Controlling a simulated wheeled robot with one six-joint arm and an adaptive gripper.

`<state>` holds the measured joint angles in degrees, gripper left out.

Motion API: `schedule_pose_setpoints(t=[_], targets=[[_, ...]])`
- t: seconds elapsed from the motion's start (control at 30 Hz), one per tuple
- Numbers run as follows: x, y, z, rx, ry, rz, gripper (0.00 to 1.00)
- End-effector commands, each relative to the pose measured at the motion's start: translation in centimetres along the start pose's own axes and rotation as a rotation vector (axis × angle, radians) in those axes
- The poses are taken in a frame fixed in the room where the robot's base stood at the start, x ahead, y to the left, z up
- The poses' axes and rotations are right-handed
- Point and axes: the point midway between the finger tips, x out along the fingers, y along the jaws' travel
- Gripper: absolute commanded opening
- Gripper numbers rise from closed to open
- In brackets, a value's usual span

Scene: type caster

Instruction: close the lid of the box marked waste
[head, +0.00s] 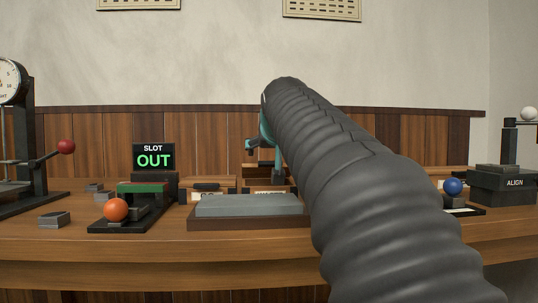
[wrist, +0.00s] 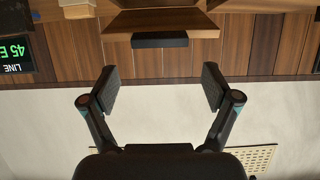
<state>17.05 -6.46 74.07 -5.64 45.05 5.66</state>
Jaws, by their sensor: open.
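The box marked waste (head: 287,188) stands at the back of the desk, its label largely hidden behind a grey block and my arm. Its wooden lid (head: 252,172) appears raised, with a dark handle at its top edge. In the wrist view, which looks upside down, the lid (wrist: 190,23) shows with its dark handle (wrist: 160,40). My gripper (wrist: 160,84) is open and empty, its fingers spread to either side of the handle but apart from it. In the head view my gripper (head: 262,147) is over the waste box, partly hidden by my arm.
A second box (head: 207,186) with a partly hidden label stands left of the waste box. The grey block on a brown base (head: 248,207) lies in front. A SLOT OUT display (head: 154,158), an orange ball (head: 115,209) and a blue ball (head: 453,186) stand to the sides.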

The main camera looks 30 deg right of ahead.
Motion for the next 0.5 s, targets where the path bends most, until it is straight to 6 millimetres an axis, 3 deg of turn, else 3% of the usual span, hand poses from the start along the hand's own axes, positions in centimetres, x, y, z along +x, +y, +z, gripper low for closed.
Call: schedule_pose_setpoints(t=[0.2, 0.5], targets=[[-4.5, 0.0, 0.0, 0.0, 0.002, -0.001, 0.88], [-7.8, 0.0, 0.0, 0.0, -0.001, 0.0, 0.88]])
